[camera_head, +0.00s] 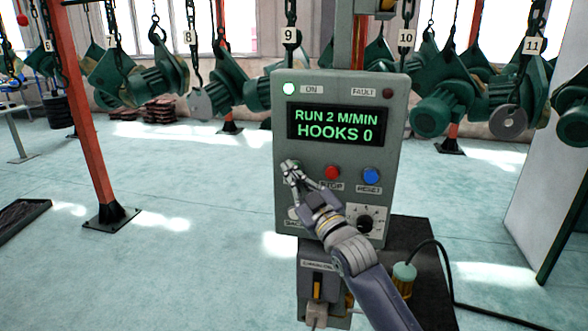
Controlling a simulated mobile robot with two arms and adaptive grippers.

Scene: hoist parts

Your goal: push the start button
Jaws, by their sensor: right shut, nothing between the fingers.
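The grey control box (339,88) stands in the middle of the view. Its display (335,125) reads "RUN 2 M/MIN" and "HOOKS 0". The ON lamp (289,89) is lit. My right gripper (291,170) is shut and empty, with its fingertips at the left side of the panel, in line with the button row. It covers that spot, so I cannot see the start button or tell whether the fingertips touch it. The red stop button (332,173) and blue reset button (372,176) are to the right. My left gripper is out of view.
A black dial (366,222) sits low on the panel, beside my right arm. Green machine parts (440,103) hang from numbered chain hooks behind. A red post (85,120) stands at left. A green-capped item (404,272) and a black cable are at lower right.

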